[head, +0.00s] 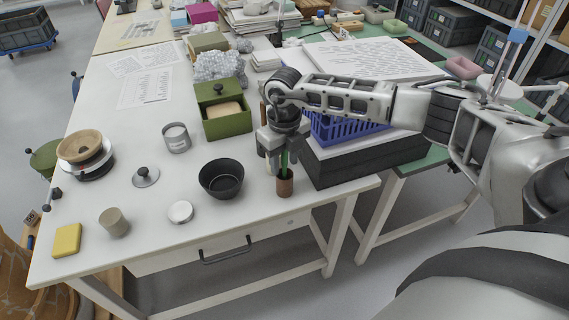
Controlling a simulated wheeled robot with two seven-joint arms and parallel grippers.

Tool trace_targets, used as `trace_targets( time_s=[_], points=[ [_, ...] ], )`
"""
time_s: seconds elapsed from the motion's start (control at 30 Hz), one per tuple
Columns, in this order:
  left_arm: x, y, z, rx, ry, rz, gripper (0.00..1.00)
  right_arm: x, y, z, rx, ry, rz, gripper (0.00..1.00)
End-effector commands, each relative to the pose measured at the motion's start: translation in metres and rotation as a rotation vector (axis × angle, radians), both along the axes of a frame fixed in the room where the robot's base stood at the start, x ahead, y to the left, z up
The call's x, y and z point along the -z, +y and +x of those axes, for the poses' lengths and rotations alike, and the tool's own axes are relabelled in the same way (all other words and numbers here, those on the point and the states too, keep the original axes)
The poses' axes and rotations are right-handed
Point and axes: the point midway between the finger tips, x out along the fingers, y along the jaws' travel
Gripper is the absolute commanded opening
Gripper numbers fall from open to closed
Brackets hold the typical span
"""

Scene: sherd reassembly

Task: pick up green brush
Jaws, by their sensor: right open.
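The green brush (284,161) stands upright near the front right of the white table, its lower end in a small brown cup (285,187). Only a short green length of it shows; its upper part is hidden by my right gripper. My right gripper (277,163) points down over the cup with its fingers apart. The green length shows between or just in front of the fingers; I cannot tell whether they touch it. My left gripper is not in view.
A black bowl (221,179) stands left of the cup. A black box (365,159) with a blue basket (345,130) on top is close on the right. A green box (222,110) stands behind. The table's front edge is near the cup.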

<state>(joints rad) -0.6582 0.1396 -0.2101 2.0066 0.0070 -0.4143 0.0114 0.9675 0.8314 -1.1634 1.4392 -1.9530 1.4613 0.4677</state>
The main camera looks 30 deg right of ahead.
Motion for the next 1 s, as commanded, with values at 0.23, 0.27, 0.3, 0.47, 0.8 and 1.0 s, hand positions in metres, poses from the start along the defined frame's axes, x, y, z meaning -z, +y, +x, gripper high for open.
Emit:
trace_targets(
  time_s=[0.23,0.27,0.3,0.47,0.8,1.0],
  points=[
    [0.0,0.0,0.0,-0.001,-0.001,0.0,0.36,0.0,0.0,0.0,0.0,0.0,0.0,0.01],
    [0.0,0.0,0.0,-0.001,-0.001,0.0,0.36,0.0,0.0,0.0,0.0,0.0,0.0,0.0],
    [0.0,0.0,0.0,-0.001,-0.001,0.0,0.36,0.0,0.0,0.0,0.001,0.0,0.0,0.0],
    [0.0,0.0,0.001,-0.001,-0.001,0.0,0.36,-0.001,0.0,0.0,0.001,0.0,0.0,0.0],
    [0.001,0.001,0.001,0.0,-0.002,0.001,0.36,-0.017,0.0,0.001,0.001,-0.002,0.0,0.0],
    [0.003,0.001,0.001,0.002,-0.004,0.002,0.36,-0.052,0.0,0.001,0.0,-0.005,0.0,0.0]
  ],
)
